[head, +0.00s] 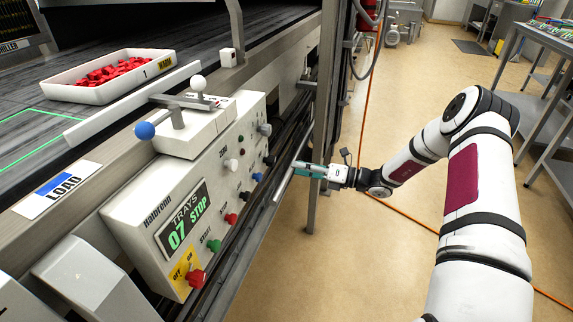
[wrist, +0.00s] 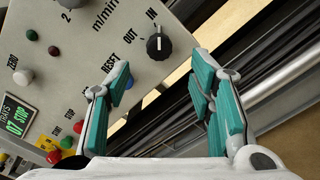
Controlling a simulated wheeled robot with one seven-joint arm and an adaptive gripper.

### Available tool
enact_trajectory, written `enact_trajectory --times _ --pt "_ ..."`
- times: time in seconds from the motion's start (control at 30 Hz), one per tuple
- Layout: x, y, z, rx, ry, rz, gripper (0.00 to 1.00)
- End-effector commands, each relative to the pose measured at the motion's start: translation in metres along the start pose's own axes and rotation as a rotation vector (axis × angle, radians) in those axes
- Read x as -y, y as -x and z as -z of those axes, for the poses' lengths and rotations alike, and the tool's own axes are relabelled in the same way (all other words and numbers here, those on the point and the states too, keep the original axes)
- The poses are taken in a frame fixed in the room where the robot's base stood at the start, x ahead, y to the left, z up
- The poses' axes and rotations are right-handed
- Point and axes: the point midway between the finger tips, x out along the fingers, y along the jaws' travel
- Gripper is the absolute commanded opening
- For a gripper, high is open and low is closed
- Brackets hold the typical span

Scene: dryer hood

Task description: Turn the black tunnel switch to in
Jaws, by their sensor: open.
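The black tunnel switch is a round black knob (wrist: 159,46) with a white pointer line, seen in the wrist view beside the printed words OUT and IN. The line runs roughly upward in that picture; I cannot tell for sure which word it marks. In the head view the switch appears as a small dark knob (head: 269,160) on the right side of the control panel. My gripper (head: 300,169) is open, its teal-padded fingers spread and empty. In the wrist view my gripper (wrist: 161,72) has the knob ahead of and between its fingertips, apart from both.
The panel (head: 140,212) carries a red knob (head: 195,278), a green button (head: 214,245) and other controls close by. A metal post (head: 321,120) rises near my gripper. A white tray (head: 60,93) holds red pieces. Open floor lies right.

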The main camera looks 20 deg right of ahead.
Motion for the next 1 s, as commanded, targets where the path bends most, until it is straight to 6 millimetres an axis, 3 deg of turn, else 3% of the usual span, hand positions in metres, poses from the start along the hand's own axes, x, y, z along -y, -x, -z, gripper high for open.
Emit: enact_trajectory --times 0.1,0.3,0.87,1.0 --pt "0.0 0.021 0.0 0.001 -0.001 0.002 0.49" --pt "0.0 0.041 0.0 0.0 0.0 0.001 0.49" --pt "-0.001 0.043 0.0 -0.002 0.001 -0.001 0.49" --pt "-0.016 0.037 -0.003 -0.05 0.053 -0.017 0.49"
